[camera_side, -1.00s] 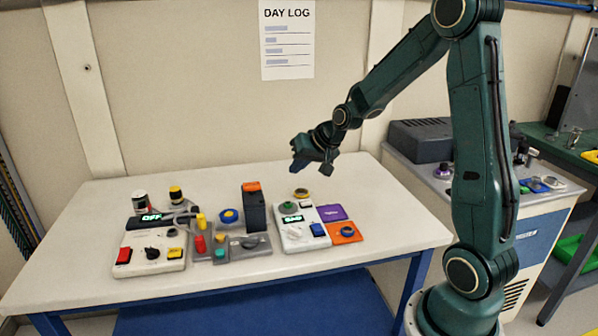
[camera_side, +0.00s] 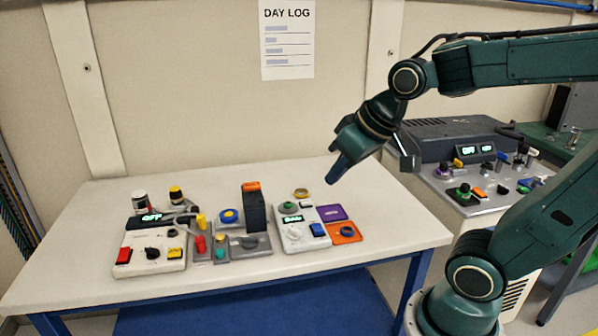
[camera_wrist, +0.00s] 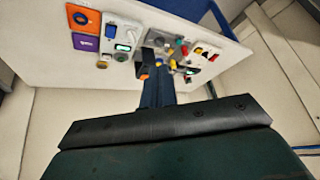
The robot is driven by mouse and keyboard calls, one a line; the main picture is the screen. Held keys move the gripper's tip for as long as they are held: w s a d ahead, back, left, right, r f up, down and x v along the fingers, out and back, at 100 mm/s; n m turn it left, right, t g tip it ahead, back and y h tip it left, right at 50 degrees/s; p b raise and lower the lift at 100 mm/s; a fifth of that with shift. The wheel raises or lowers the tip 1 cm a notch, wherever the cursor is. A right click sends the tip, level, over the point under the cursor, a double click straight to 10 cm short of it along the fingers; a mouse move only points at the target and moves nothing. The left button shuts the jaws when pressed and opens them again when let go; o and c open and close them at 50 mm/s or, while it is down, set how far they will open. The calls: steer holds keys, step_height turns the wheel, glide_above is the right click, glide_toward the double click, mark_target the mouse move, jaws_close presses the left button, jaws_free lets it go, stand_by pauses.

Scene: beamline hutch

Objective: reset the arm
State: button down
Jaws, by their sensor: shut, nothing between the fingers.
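My gripper (camera_side: 334,172) is shut and empty. It hangs in the air above the right part of the white table (camera_side: 400,222), pointing down and to the left. In the wrist view my gripper (camera_wrist: 156,82) reaches up from the bottom toward the table's devices and hides part of them. Below it in the side view stand a white box (camera_side: 291,236) with a lit display, a purple pad (camera_side: 332,213) and an orange pad (camera_side: 344,233) with a blue ring on it.
A white panel (camera_side: 148,260) with a red switch stands at the table's left, beside grey fixtures and a dark upright block (camera_side: 254,208). A second bench (camera_side: 470,208) with a dark console (camera_side: 440,140) and small knobs is at right. The table's right end is clear.

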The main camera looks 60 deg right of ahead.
steer(key=s+a+n, duration=0.1)
steer(key=s+a, duration=0.1)
steer(key=s, duration=0.5)
steer(key=shift+s+n+g, duration=0.3)
steer(key=shift+s, duration=0.1)
stand_by(3.6)
